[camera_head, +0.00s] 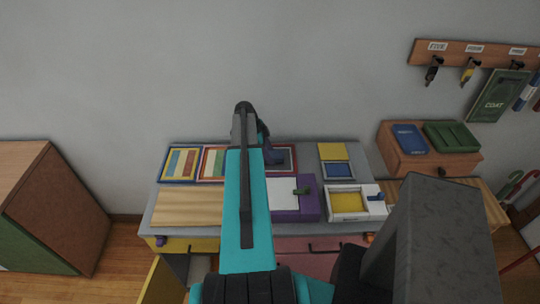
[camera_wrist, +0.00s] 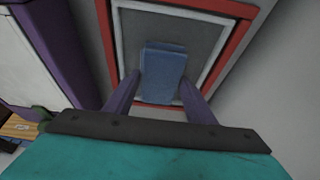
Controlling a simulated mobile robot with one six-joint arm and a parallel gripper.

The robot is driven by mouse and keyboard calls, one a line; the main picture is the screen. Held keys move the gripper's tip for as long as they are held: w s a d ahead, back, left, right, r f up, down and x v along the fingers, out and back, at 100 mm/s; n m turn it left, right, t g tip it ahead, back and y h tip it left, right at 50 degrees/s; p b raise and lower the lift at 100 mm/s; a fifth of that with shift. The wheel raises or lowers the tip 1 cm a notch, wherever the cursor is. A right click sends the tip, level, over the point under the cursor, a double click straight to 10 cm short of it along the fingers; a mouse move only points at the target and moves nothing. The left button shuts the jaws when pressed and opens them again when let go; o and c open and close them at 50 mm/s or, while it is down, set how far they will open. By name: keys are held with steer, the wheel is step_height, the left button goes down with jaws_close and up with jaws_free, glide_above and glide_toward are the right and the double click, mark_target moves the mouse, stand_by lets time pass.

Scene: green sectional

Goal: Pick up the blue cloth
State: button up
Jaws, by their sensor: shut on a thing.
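In the wrist view, the blue cloth (camera_wrist: 163,72) is a small folded rectangle between the tips of my gripper (camera_wrist: 161,92). Both purple fingers press against its sides. Behind it is a red-framed tray with a grey inside (camera_wrist: 211,30). I cannot tell whether the cloth touches the tray. In the head view, my gripper (camera_head: 273,157) is at the red-framed tray (camera_head: 294,158) on the grey-topped cabinet (camera_head: 367,180), and my arm hides the cloth there.
Striped framed trays (camera_head: 180,164) lie to the left. A purple box with a white lid (camera_head: 309,208) and a white box with a yellow inside (camera_head: 348,214) stand in front. A wooden cabinet (camera_head: 405,160) is at the right. The wall is close behind.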

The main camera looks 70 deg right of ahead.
steer(key=shift+r, duration=0.15)
step_height(320, 180, up, 10)
steer(key=b, duration=0.3)
steer(key=shift+b, duration=0.3)
stand_by(0.6)
steer(key=w+a+r+n+t+h+b, duration=0.15)
steer(key=w+a+r+n, duration=0.25)
steer(key=w+a+n, duration=0.75)
steer(key=w+a+r+n+t+h+b, duration=0.1)
steer(key=w+a+r+n+t+h, duration=0.2)
steer(key=w+a, duration=1.5)
steer(key=w+a+r+n+t+y, duration=0.1)
steer(key=w+a+n, duration=0.3)
steer(key=a, duration=0.8)
steer(key=w+a+r+n+t+y+b, duration=0.1)
steer(key=w+a+r+n+y, duration=0.2)
steer(key=a+n, duration=0.4)
steer(key=w+a+r+n+t+y, duration=0.2)
steer(key=w+a+r+n, duration=0.2)
steer(key=a, duration=1.4)
steer(key=w+n, duration=0.2)
steer(key=w, duration=0.1)
steer(key=shift+w+a+r+b, duration=0.15)
steer(key=shift+w+a+b, duration=0.05)
steer(key=shift+b, duration=0.2)
